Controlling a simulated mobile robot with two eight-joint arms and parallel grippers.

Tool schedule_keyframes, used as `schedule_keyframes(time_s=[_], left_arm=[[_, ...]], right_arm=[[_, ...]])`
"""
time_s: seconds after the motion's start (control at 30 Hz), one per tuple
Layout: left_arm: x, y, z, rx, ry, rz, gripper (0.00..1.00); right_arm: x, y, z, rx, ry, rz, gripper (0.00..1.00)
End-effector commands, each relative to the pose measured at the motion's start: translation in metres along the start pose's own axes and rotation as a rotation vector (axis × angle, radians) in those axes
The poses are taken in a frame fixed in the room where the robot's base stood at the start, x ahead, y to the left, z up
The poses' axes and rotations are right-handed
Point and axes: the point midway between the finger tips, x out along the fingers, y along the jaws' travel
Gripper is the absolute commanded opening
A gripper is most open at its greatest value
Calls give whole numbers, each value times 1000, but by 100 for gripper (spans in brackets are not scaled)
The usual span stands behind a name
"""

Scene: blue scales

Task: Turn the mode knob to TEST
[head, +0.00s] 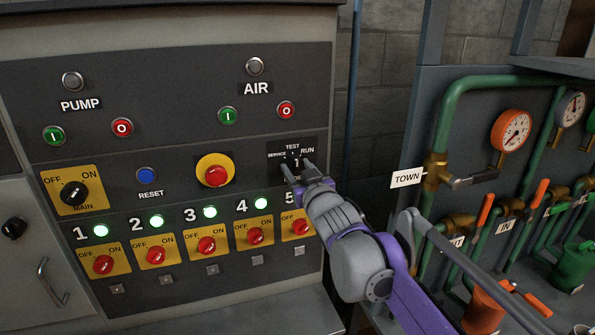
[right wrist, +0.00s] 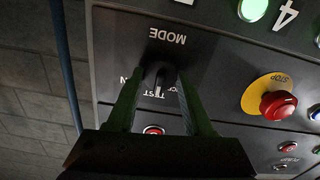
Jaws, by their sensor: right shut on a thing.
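The black mode knob (head: 297,163) is on the dark panel, below the labels SERVICE, TEST and RUN. Its white pointer line looks upright, toward TEST. My right gripper (head: 298,169) reaches it from the lower right, with one finger on each side. In the right wrist view the knob (right wrist: 158,76) sits between the fingertips of my right gripper (right wrist: 160,80), and the jaws are shut on it. The MODE label is above it there, upside down, and the fingers partly hide SERVICE and RUN. My left gripper is not in view.
A red emergency stop button (head: 215,175) on a yellow disc is left of the knob. A row of red switches (head: 206,246) with green lamps runs below. Green pipes (head: 450,120) and a TOWN sign (head: 407,178) are on the right.

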Motion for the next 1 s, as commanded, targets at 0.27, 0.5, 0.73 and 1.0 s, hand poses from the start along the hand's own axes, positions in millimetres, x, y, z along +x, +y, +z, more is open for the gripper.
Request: schedule_keyframes(time_s=[0.27,0.5,0.73,1.0], left_arm=[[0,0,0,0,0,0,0],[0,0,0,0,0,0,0],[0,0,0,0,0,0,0],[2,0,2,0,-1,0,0]], right_arm=[[0,0,0,7,-1,0,0],[0,0,0,7,-2,0,66],[0,0,0,6,-1,0,82],[-9,0,0,6,-1,0,82]])
